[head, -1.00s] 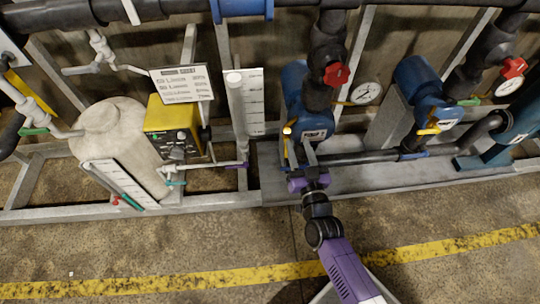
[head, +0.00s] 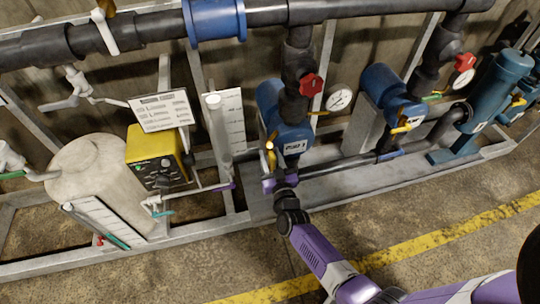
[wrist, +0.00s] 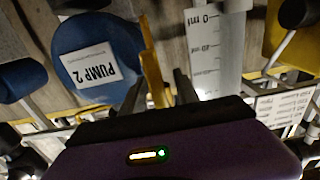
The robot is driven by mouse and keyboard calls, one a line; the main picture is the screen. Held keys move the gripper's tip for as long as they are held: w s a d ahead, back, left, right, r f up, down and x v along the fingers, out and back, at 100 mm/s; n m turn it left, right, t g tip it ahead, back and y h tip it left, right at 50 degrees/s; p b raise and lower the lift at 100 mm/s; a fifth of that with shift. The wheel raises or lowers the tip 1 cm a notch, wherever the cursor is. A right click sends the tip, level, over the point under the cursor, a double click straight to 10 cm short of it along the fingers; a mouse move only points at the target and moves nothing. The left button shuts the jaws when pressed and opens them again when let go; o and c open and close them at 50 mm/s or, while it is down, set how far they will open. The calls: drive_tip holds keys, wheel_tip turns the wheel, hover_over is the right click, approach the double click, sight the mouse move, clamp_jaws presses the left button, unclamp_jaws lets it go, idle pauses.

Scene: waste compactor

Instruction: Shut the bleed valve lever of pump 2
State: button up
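Pump 2 is a blue round-bodied pump (head: 272,98) in the middle of the head view. Its white label (wrist: 90,66) reads PUMP 2 upside down in the wrist view. The yellow lever (head: 271,156) hangs at the pump's front, and it also shows in the wrist view (wrist: 151,68) as an upright yellow bar. My gripper (wrist: 158,92) is open just below the pump front. Its two dark fingers stand apart, with the lever's end between them, nearer the left finger. I cannot tell whether they touch. The gripper's purple body hides what lies below.
A red valve handle (head: 311,85) and gauge (head: 338,100) are above right. Another blue pump (head: 392,92) with a yellow lever (head: 401,129) stands right. A white scale board (wrist: 216,50), a yellow control box (head: 155,158) and a tank are left. The floor in front is clear.

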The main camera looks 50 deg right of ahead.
drive_tip(key=shift+w+d, duration=0.15)
drive_tip(key=shift+c, duration=0.5)
clamp_jaws()
idle(0.9)
